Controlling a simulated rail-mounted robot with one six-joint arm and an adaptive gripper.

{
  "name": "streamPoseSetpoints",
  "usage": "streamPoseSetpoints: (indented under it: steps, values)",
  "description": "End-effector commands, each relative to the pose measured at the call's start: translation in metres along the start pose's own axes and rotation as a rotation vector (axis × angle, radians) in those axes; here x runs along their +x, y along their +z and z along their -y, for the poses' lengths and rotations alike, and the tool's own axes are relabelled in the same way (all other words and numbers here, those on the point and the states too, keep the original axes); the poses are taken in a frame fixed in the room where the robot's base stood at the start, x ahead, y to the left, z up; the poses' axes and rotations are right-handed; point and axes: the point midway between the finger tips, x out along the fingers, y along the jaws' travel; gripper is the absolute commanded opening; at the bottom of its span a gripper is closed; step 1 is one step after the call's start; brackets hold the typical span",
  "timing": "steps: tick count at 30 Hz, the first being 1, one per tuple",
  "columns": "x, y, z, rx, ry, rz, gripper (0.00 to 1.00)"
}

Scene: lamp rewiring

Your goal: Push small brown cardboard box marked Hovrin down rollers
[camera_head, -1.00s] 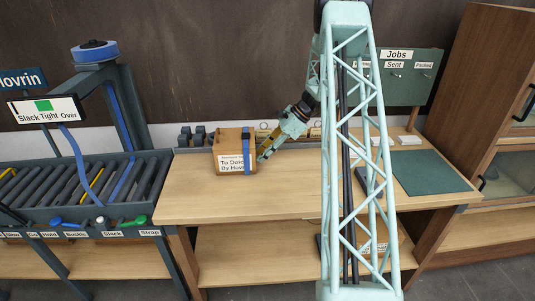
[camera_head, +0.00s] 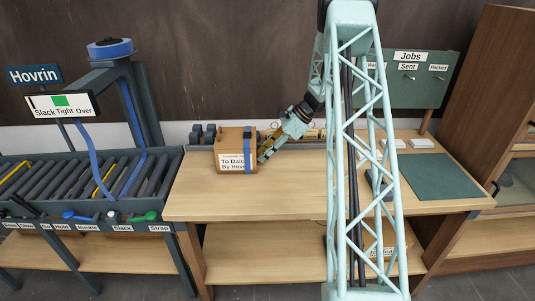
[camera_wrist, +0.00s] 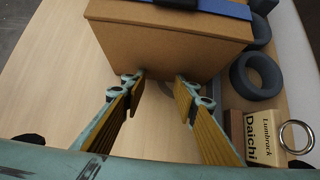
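The small brown cardboard box (camera_head: 229,149) stands upright on the left part of the wooden bench. It has a blue strap around it and a white label reading "To Daichi By Hov…", its end cut off. My gripper (camera_head: 264,155) is at the box's right side, pointing left and down. In the wrist view the box (camera_wrist: 165,48) fills the top, and my gripper's (camera_wrist: 162,78) two fingers are spread with nothing between them. The fingertips are at the box's near face, touching or almost touching. The rollers (camera_head: 90,182) lie left of the bench, under the Hovrin sign (camera_head: 34,75).
A strap machine (camera_head: 137,100) with a blue strap stands over the rollers' right end. Dark rings (camera_wrist: 255,75) and a wooden block marked Daichi (camera_wrist: 252,137) sit along the bench's back. The bench top (camera_head: 200,196) in front of the box is clear.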

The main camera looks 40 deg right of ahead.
Motion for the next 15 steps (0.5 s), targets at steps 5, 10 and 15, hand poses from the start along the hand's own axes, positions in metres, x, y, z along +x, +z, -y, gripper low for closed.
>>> streamPoseSetpoints:
  steps: [5, 10, 15]
  values:
    - [0.010, 0.012, 0.000, 0.000, 0.000, 0.000, 0.27]
    - [0.019, 0.023, 0.000, 0.000, 0.000, 0.000, 0.27]
    - [0.027, 0.032, 0.000, 0.000, 0.001, 0.000, 0.27]
